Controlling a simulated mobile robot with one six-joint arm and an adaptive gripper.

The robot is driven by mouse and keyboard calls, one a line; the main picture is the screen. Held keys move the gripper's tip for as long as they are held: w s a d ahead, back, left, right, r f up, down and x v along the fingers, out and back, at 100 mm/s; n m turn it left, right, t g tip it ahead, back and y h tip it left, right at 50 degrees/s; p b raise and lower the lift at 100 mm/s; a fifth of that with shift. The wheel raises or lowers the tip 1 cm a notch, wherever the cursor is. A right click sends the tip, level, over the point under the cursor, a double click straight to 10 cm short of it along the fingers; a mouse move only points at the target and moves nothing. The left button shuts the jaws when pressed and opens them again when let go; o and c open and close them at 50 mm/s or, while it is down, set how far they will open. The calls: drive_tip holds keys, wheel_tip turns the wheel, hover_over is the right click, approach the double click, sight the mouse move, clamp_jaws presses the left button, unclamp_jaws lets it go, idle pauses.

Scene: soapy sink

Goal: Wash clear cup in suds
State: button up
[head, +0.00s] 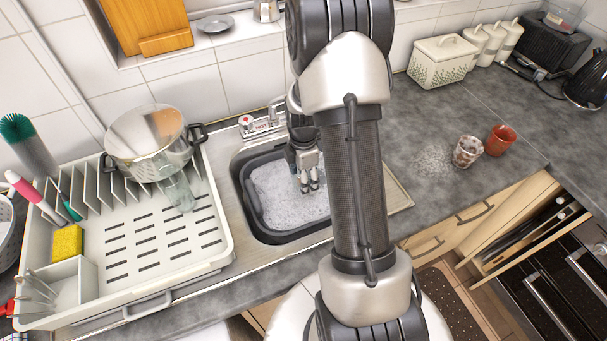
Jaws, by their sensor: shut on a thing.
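My gripper (311,187) points down into the black washing-up tub (249,201) in the sink, its fingertips at the white suds (285,193). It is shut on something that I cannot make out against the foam. A clear glass (178,192) stands tilted in the white dish rack at the left, apart from my gripper. No other clear cup shows plainly, and my arm hides the right part of the tub.
A tap (262,122) stands behind the tub.

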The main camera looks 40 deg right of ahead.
sight(304, 209)
wheel_tip(304, 209, down, 15)
drive_tip(key=b, duration=1)
drive_tip(key=shift+r, duration=0.2)
drive_tip(key=shift+d, duration=0.1)
drive_tip(key=shift+s+d, duration=0.2)
drive_tip(key=shift+d, duration=0.6)
drive_tip(key=shift+s+d, duration=0.2)
drive_tip(key=shift+d, duration=0.55)
drive_tip(key=shift+w+a, duration=0.2)
drive_tip(key=shift+a, duration=0.65)
drive_tip(key=shift+w+a, duration=0.2)
drive_tip(key=shift+a, duration=0.65)
drive_tip(key=shift+s+d, duration=0.2)
drive_tip(key=shift+d, duration=0.65)
drive_tip(key=shift+s+d, duration=0.2)
drive_tip(key=shift+d, duration=0.65)
drive_tip(key=shift+w+a, duration=0.2)
drive_tip(key=shift+a, duration=0.65)
drive_tip(key=shift+w+a, duration=0.2)
drive_tip(key=shift+a, duration=0.65)
drive_tip(key=shift+d, duration=0.1)
